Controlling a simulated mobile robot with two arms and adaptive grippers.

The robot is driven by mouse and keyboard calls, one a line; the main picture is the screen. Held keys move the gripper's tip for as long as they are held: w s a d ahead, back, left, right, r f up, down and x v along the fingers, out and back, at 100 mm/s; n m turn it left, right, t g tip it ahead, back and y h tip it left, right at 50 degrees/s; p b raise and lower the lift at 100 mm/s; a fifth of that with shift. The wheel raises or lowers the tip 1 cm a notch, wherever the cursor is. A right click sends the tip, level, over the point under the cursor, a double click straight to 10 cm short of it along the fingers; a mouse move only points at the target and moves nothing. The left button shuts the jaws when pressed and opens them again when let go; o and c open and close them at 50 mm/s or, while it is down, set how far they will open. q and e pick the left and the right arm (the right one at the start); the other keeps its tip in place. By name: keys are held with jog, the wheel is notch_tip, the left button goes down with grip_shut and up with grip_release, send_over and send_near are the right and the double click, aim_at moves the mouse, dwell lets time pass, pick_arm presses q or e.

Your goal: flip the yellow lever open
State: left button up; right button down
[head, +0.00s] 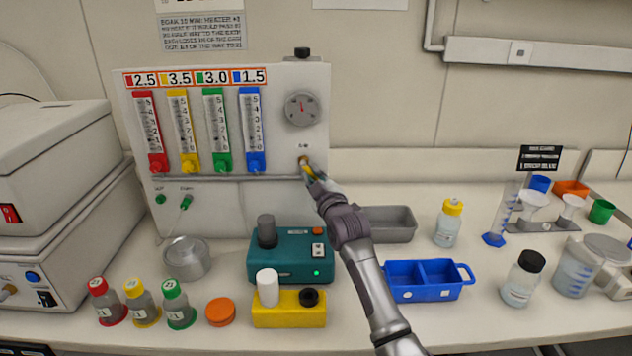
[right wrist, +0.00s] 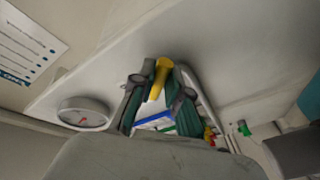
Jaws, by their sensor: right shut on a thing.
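The yellow lever (right wrist: 158,76) shows in the right wrist view, between the two fingers of my right gripper (head: 310,173). The fingers are shut on it. In the head view the gripper reaches the lower right of the white flowmeter panel (head: 280,150), below the round gauge (head: 302,109), and covers most of the lever. A small brass-coloured fitting (head: 304,160) shows just above the fingertips. The lever's exact angle is hard to tell. My left gripper is not in view.
Red, yellow, green and blue flow tubes line the panel. Below stand a teal stirrer (head: 262,262), a grey tray (head: 388,222), a blue two-part caddy (head: 422,295) and a yellow block (head: 272,316). Capped bottles stand at the front left and right.

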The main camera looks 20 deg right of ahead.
aim_at(300, 133)
jog(key=shift+w+a+f+m+t+h+b, duration=0.15)
jog(key=shift+a+m+t+h+b, duration=0.45)
jog(key=shift+m, duration=1.05)
jog(key=shift+w+a+f+m+t+h+b, duration=0.1)
jog(key=shift+a+f+m+t+h+b, duration=0.15)
jog(key=shift+m+b, duration=1.05)
jog(key=shift+w+a+f+m+t+h+b, duration=0.1)
jog(key=shift+a+f+m+t+h+b, duration=0.2)
jog(key=shift+m, duration=1.75)
jog(key=shift+r, duration=0.1)
jog(key=c, duration=1.2)
grip_release()
jog(key=shift+o, duration=0.2)
notch_tip(300, 133, up, 10)
